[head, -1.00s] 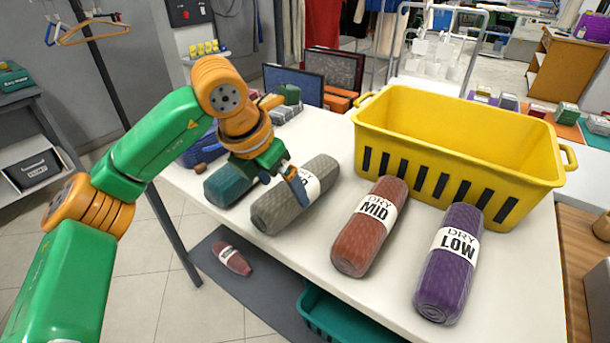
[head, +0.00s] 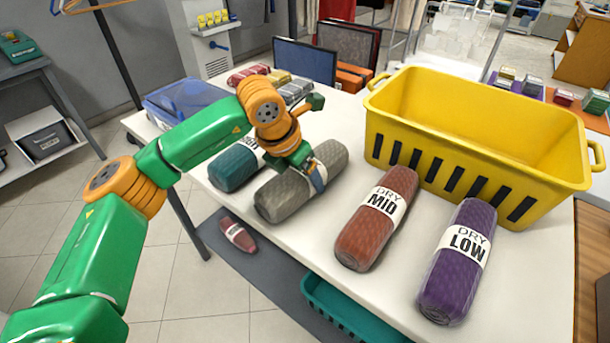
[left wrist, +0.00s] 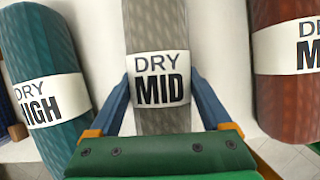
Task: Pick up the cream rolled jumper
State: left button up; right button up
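No plainly cream roll shows; the palest is a grey-beige rolled jumper (head: 283,199) with a white band, lying on the white table. It also shows in the left wrist view (left wrist: 158,28), where its band reads DRY MID. My left gripper (head: 314,178) is down over its banded middle. In the left wrist view my left gripper (left wrist: 160,80) has one blue finger on each side of the roll, its tips close to the band's edges. The fingers are apart, and I see no clear grip. The arm hides part of the band in the head view. My right gripper is not in view.
A teal roll (head: 236,166) lies close on the left. A rust roll (head: 376,222) and a purple roll (head: 457,265) lie to the right. A yellow basket (head: 480,130) stands behind them. A blue bin (head: 185,100) and several folded items are farther back. A teal crate (head: 350,310) is below.

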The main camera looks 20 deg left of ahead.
pick_arm(q)
jog(key=shift+w, duration=0.1)
grip_shut()
jog(key=shift+r, duration=0.1)
